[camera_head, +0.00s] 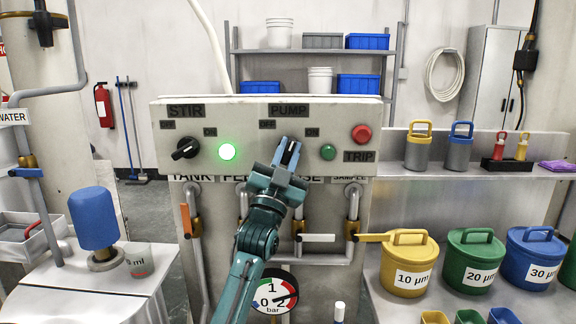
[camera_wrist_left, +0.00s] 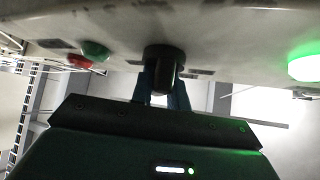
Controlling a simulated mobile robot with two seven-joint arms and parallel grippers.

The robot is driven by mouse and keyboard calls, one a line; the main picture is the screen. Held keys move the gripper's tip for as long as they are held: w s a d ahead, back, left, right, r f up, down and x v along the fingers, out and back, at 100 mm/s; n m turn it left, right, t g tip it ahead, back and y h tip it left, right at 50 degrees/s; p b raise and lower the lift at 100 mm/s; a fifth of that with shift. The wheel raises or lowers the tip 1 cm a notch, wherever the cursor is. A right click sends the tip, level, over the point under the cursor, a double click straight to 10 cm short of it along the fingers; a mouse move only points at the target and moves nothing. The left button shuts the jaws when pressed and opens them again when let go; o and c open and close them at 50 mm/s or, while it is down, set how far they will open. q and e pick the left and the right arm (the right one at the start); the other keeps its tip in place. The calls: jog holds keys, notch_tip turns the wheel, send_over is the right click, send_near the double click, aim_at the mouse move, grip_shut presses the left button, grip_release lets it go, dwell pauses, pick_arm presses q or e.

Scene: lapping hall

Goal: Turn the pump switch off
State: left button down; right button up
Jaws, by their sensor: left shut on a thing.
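The pump switch is a black round knob on the panel under the PUMP label (camera_head: 288,111), with OFF and ON marks above it. In the head view my left gripper (camera_head: 288,152) covers most of it. In the left wrist view the knob (camera_wrist_left: 163,62) sits between the two fingers of my left gripper (camera_wrist_left: 162,88), which are shut on it. Which mark the knob points to is hidden. The pump lamp (camera_head: 328,152) to its right is dark green and unlit; it also shows in the left wrist view (camera_wrist_left: 96,50). My right gripper is out of view.
On the same panel (camera_head: 250,167), the stir switch (camera_head: 185,149) is at left, with its lamp (camera_head: 227,152) glowing green. A red trip button (camera_head: 361,133) is at right. Pipes, valve handles and a pressure gauge (camera_head: 273,294) lie below. Lidded canisters (camera_head: 409,266) stand at right.

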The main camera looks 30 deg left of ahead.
pick_arm(q)
jog(key=n+g+y+b, duration=0.1)
jog(key=n+y, duration=0.4)
jog(key=shift+f+n, duration=0.15)
jog(key=shift+n, duration=0.15)
jog(key=n+g+y, duration=0.1)
jog(key=n+y, duration=0.2)
jog(key=shift+b, duration=0.3)
jog(key=shift+n+g+y, duration=0.3)
jog(key=shift+n+y, duration=0.2)
jog(key=shift+n, duration=0.2)
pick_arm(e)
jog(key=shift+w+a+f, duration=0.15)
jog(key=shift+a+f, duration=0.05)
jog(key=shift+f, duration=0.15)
pick_arm(q)
jog(key=shift+n, duration=0.3)
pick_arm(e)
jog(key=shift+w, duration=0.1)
pick_arm(q)
jog(key=c, duration=1.4)
grip_release()
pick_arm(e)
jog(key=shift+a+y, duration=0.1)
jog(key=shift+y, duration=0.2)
pick_arm(q)
jog(key=shift+o, duration=0.2)
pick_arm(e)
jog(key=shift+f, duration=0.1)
